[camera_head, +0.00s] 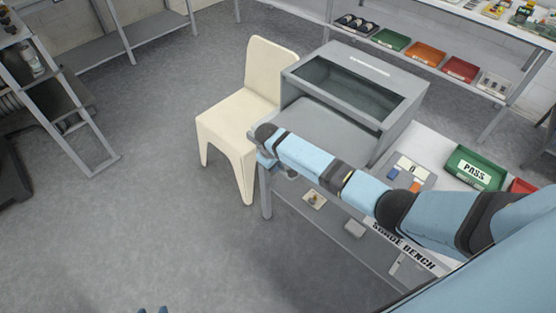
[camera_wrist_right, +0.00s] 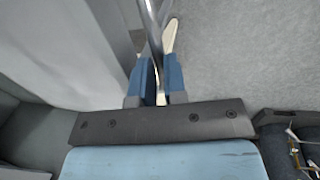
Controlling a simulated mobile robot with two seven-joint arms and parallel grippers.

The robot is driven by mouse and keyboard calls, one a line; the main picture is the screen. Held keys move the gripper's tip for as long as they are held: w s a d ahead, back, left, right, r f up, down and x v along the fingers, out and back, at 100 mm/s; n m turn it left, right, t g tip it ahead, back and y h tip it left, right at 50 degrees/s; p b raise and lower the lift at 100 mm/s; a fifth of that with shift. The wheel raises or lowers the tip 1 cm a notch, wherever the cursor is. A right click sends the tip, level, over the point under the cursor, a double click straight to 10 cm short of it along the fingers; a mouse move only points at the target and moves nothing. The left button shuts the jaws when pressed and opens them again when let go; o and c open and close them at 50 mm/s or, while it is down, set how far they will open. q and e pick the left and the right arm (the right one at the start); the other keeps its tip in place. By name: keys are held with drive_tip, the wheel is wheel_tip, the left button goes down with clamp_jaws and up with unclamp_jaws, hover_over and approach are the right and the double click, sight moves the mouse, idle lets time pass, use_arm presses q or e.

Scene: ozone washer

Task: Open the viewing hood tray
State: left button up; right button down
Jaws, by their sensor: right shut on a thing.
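The viewing hood (camera_head: 407,105) is a grey box with a dark sloped window, standing on the bench. Its grey tray (camera_head: 325,130) sticks out from the hood's open front, toward the chair. My right gripper (camera_head: 264,160) is at the tray's outer front edge, mostly hidden by my own wrist. In the right wrist view, the blue fingers of this gripper (camera_wrist_right: 157,88) are closed around a thin metal bar (camera_wrist_right: 150,25), apparently the tray handle.
A cream chair (camera_head: 240,108) stands close beside the tray's outer end. A green PASS bin (camera_head: 474,172) and a small panel (camera_head: 412,168) sit on the bench right of my arm. A shelf with coloured bins stands behind. The floor at lower left is clear.

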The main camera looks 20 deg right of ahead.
drive_tip(key=c, duration=1.2)
unclamp_jaws()
drive_tip(key=shift+o, duration=0.2)
drive_tip(key=shift+r, duration=0.1)
wheel_tip(320, 180, up, 13)
drive_tip(key=s+a, duration=0.1)
drive_tip(key=a, duration=0.1)
drive_tip(key=shift+a+r+b, duration=0.2)
drive_tip(key=shift+b, duration=0.1)
drive_tip(key=s+a+f+t+y, duration=0.2)
drive_tip(key=s+f, duration=0.4)
drive_tip(key=s, duration=0.1)
drive_tip(key=s+a+f+t+y, duration=0.2)
drive_tip(key=s+a+f, duration=0.1)
drive_tip(key=s+f, duration=0.4)
drive_tip(key=s+d+r+m+t+y, duration=0.1)
drive_tip(key=s+t, duration=0.5)
drive_tip(key=s, duration=1)
drive_tip(key=shift+s+d+r+m, duration=0.2)
drive_tip(key=shift+d+r+m, duration=0.1)
drive_tip(key=shift+d+r, duration=0.3)
